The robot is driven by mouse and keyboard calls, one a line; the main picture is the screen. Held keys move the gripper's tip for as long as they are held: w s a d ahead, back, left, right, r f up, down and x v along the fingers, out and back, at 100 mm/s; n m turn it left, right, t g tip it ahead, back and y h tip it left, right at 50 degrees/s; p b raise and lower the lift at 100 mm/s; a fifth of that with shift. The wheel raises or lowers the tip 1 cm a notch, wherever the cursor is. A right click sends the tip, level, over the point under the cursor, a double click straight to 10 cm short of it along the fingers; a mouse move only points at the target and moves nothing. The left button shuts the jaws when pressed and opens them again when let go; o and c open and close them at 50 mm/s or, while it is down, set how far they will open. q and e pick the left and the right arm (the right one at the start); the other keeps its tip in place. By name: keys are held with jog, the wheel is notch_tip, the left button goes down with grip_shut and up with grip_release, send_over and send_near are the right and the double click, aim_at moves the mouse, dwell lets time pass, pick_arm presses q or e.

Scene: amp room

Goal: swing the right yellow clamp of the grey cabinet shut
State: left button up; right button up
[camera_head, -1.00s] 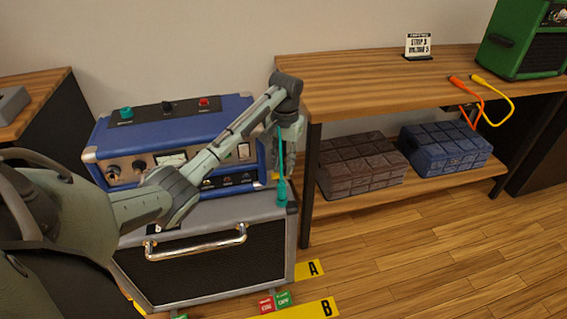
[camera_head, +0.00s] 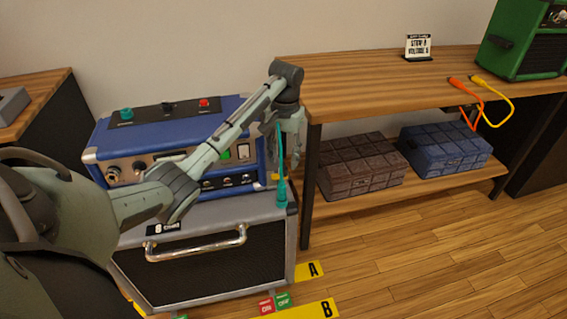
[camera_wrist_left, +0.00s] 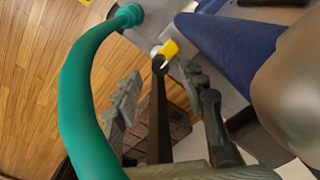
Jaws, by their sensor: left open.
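The grey cabinet (camera_head: 275,264) stands on the floor with a chrome handle on its dark front. The right yellow clamp (camera_head: 276,176) is a small yellow piece at the cabinet's right end, beside the blue amplifier. It also shows in the left wrist view (camera_wrist_left: 170,47), just beyond the fingers. My left gripper (camera_head: 291,140) hangs above the cabinet's right end, open and empty, with the clamp apart from its fingertips. Its fingers show in the left wrist view (camera_wrist_left: 168,92). I cannot tell the clamp's exact angle. My right gripper is not in view.
A teal cable (camera_head: 281,165) rises from a teal plug on the cabinet's right top, close to my left gripper. The blue amplifier (camera_head: 115,140) sits on the cabinet. A wooden shelf table (camera_head: 350,85) stands close on the right.

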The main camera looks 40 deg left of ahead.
aim_at(284, 167)
pick_arm(q)
notch_tip(284, 167, up, 9)
dwell(0.3)
jog(key=shift+d+r, duration=0.1)
jog(key=shift+d, duration=0.05)
dwell(0.3)
